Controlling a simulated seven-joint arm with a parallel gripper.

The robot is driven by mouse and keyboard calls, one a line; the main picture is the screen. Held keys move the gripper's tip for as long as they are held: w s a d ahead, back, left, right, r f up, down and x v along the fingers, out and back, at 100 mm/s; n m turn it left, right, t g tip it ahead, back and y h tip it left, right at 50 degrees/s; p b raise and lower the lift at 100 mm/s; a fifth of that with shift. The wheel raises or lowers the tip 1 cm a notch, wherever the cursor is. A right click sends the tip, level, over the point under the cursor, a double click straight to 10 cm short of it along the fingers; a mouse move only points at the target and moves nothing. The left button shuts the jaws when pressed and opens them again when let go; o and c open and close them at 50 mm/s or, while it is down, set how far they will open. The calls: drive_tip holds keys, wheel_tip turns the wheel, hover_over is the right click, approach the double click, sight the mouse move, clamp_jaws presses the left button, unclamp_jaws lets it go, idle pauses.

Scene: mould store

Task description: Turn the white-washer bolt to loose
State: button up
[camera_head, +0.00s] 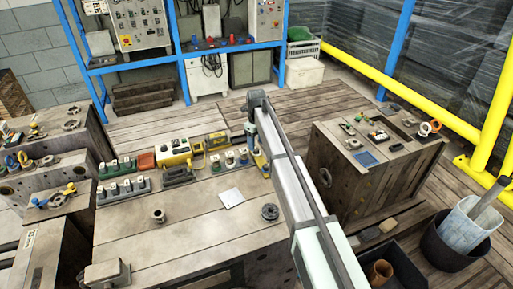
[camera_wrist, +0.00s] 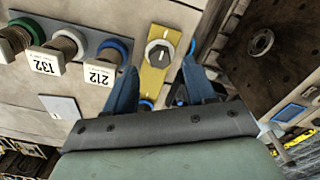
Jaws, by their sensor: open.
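A row of upright bolts with coloured washers stands on a grey strip on the workbench. The white-washer bolt (camera_wrist: 64,44) is the middle one in the wrist view, with a tag reading 132 beside it; in the head view it shows small (camera_head: 230,158). A green-washer bolt (camera_wrist: 14,38) is to its left and a blue-washer bolt (camera_wrist: 113,50) to its right. My gripper (camera_wrist: 160,66) is open and empty, its blue fingers apart on either side of a yellow plate (camera_wrist: 154,78) with a round knob. The white-washer bolt is left of both fingers, untouched.
A white card (camera_head: 231,198), a small flanged part (camera_head: 158,215) and a dark round part (camera_head: 269,212) lie on the workbench. A yellow box (camera_head: 173,152) stands behind. Another block (camera_head: 380,185) with tools stands right, across a gap. The bench front is mostly clear.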

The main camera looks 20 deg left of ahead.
sight(257, 149)
drive_tip(key=shift+f, duration=1.65)
clamp_jaws()
